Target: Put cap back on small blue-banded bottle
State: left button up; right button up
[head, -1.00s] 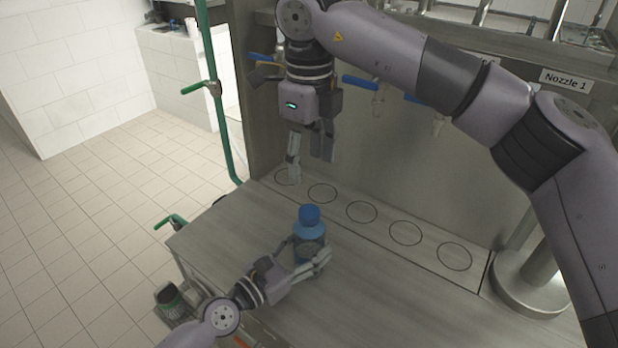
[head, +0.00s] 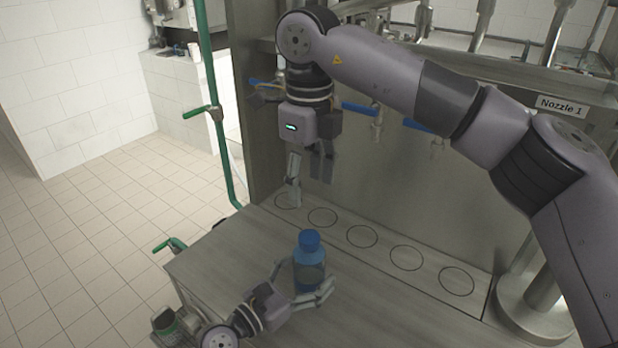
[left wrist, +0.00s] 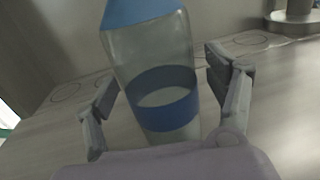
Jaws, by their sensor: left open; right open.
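The small bottle (head: 309,276) stands upright on the counter, with a blue cap (head: 309,240) on its top. In the left wrist view the clear bottle (left wrist: 150,62) has a blue band (left wrist: 165,100); its upper end is cut off. My left gripper (head: 304,281) is open, with one finger on each side of the bottle; the wrist view shows gaps between fingers and bottle. My right gripper (head: 311,182) is open and empty, pointing down behind and above the bottle. The cap's seating is too small to judge closely.
A strip with several marked circles (head: 405,258) runs along the back of the counter (head: 400,310). Blue-handled nozzles (head: 360,108) hang from the steel wall behind. Green pipework (head: 220,130) stands at the left. The counter right of the bottle is clear.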

pick_arm(q)
jog(key=v, duration=1.2)
